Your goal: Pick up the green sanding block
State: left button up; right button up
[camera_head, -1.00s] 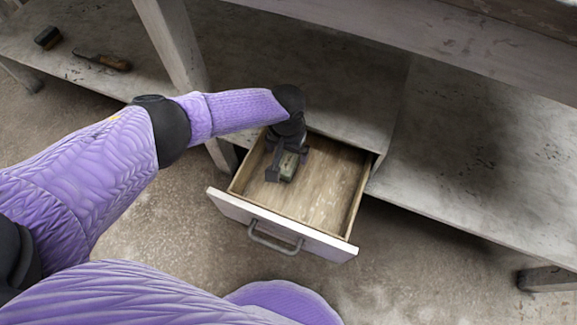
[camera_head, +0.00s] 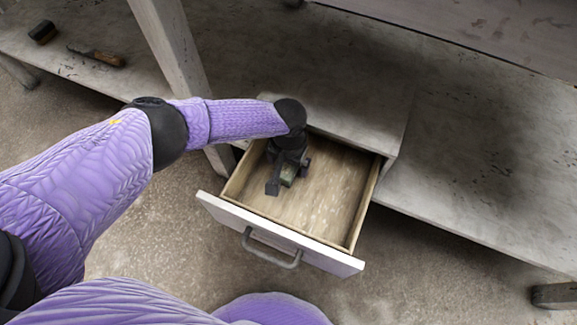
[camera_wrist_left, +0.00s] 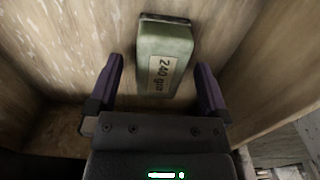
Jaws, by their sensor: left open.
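The green sanding block (camera_wrist_left: 165,52) lies in the open drawer. It has a label that seems to read 240 grit, seen in the left wrist view. My left gripper (camera_wrist_left: 160,88) is open, with one dark finger on each side of the block and gaps between. In the head view my left gripper (camera_head: 288,178) is inside the drawer at its left side. It hides most of the block (camera_head: 289,174) there. The drawer (camera_head: 322,200) is pulled out and otherwise looks empty. My right gripper does not show.
The drawer's white front with a grey handle (camera_head: 270,250) faces me. The drawer walls stand close around my left gripper. A grey workbench shelf (camera_head: 470,150) extends right. A brush (camera_head: 43,32) and a wooden-handled tool (camera_head: 97,56) lie on the shelf at far left.

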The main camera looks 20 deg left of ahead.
pick_arm(q)
grip_shut()
dwell(0.4)
